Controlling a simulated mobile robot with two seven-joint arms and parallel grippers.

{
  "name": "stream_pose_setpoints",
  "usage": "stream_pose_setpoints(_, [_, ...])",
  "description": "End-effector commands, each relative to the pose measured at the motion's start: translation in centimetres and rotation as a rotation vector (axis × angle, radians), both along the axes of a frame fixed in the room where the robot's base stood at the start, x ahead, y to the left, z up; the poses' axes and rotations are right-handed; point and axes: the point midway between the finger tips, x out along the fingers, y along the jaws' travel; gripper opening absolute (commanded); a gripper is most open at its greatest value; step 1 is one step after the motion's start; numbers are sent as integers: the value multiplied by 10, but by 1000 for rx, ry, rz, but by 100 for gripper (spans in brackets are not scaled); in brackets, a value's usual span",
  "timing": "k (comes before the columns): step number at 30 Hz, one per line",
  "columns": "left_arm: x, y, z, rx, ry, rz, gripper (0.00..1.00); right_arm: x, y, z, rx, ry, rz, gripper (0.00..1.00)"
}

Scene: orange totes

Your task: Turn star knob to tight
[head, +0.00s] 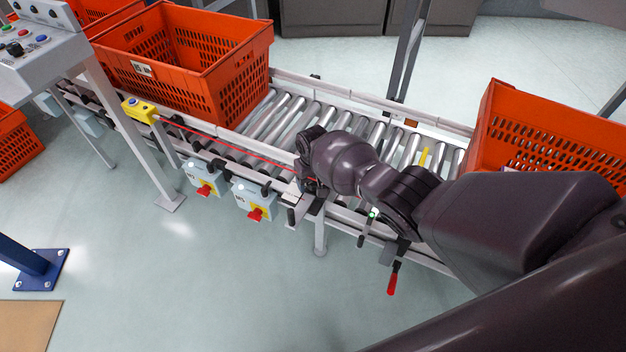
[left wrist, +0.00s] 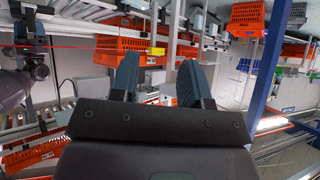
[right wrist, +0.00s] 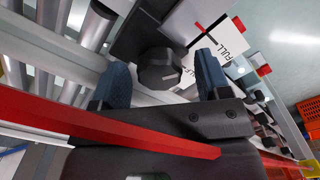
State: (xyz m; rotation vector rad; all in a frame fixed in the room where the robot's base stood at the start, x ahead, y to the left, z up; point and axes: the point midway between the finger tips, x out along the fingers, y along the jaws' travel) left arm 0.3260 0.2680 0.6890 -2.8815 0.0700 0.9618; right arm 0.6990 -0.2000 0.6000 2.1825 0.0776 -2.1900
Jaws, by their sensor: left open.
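In the right wrist view a black, faceted star knob (right wrist: 158,70) sits in front of a dark bracket, beside a white plate (right wrist: 212,28) with a red line and the word FULL. My right gripper (right wrist: 161,60) is open, with one blue finger on each side of the knob. Gaps seem to show between the fingers and the knob; contact is not clear. In the head view my right gripper (head: 306,192) is at the conveyor's near edge, and the arm hides much of that spot. My left gripper (left wrist: 159,62) is open and empty in its wrist view, away from the knob.
The roller conveyor (head: 262,122) carries an orange tote (head: 215,75) at left and another (head: 550,125) at right. Grey boxes with red switches (head: 255,200) hang on the near rail. A red-handled lever (head: 393,280) hangs below my right arm. The floor in front is clear.

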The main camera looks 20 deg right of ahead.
Motion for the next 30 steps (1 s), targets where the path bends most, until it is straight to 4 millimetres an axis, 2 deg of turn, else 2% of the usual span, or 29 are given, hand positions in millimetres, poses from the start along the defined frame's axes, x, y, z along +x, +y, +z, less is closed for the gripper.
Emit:
stream_pose_setpoints(7, [-2,0,0,1,2,1,43,1,0,2,-1,-3,1,70])
stream_pose_setpoints(10, [-2,1,4,1,0,3,43,2,0,9,-1,-6,1,70])
stream_pose_setpoints(21, [-1,3,30,1,-30,9,43,4,0,76,-1,-13,1,70])
stream_pose_setpoints(25, [-1,3,34,0,-32,13,43,3,0,94,0,-10,1,70])
stream_pose_setpoints(30, [-3,3,36,-4,-35,18,43,1,0,107,-1,-5,0,70])
